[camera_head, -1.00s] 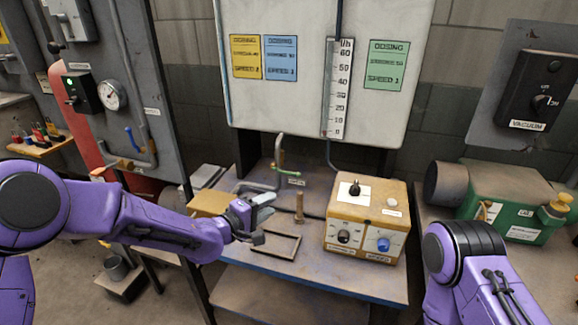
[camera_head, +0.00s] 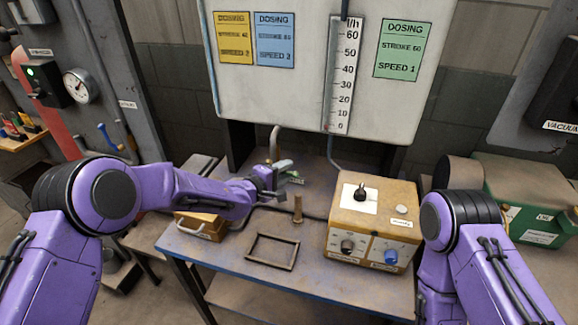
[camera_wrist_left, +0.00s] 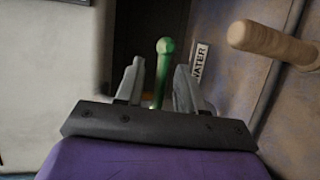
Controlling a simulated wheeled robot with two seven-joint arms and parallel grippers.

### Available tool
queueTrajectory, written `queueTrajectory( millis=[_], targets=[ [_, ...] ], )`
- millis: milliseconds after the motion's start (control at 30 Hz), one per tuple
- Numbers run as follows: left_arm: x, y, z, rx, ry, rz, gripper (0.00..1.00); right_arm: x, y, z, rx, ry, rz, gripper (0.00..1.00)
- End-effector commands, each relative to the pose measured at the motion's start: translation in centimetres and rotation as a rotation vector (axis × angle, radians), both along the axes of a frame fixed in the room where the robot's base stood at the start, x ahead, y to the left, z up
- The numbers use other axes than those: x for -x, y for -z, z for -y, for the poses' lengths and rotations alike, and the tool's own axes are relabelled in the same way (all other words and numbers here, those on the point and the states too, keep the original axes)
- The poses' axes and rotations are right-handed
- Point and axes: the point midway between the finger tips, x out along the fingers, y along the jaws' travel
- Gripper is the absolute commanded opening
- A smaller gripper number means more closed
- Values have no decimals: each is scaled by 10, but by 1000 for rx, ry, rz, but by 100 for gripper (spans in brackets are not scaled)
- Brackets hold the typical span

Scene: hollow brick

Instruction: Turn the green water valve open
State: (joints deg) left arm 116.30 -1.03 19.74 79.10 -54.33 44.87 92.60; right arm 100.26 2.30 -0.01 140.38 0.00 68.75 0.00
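The green water valve's lever, a thin rod with a rounded end, shows in the left wrist view (camera_wrist_left: 162,72). It stands between the fingers of my left gripper (camera_wrist_left: 158,88), with gaps visible on both sides. The fingers are open. A label ending in "ATER" (camera_wrist_left: 200,64) is just right of the lever. In the head view my left gripper (camera_head: 279,180) is at the valve at the back of the bench, by the bent grey pipe (camera_head: 275,140), and largely hides the lever. My right arm shows at the right, but its gripper is out of view.
A tan upright post (camera_head: 298,209) stands close to the right of my left gripper. An empty dark frame (camera_head: 271,263) lies on the bench (camera_head: 215,262). A yellow control box (camera_head: 372,222) stands to the right, and a white panel with a scale (camera_head: 342,75) hangs behind.

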Motion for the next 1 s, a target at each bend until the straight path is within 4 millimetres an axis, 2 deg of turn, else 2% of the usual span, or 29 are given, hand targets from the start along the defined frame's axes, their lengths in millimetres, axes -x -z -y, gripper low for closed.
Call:
queueTrajectory(
  millis=[200,467,500,600,1000],
  targets=[
    [-16,4,15,0,2,0,38,0,-4,0,0,0,0,43],
    [-17,5,17,0,3,0,38,0,-4,0,0,0,0,43],
    [-17,5,17,0,3,0,31,0,-4,0,0,0,0,43],
    [-17,5,17,-1,3,0,0,0,-4,0,0,0,0,43],
    [-17,3,16,31,3,-10,0,0,-3,0,0,0,0,43]
  ],
)
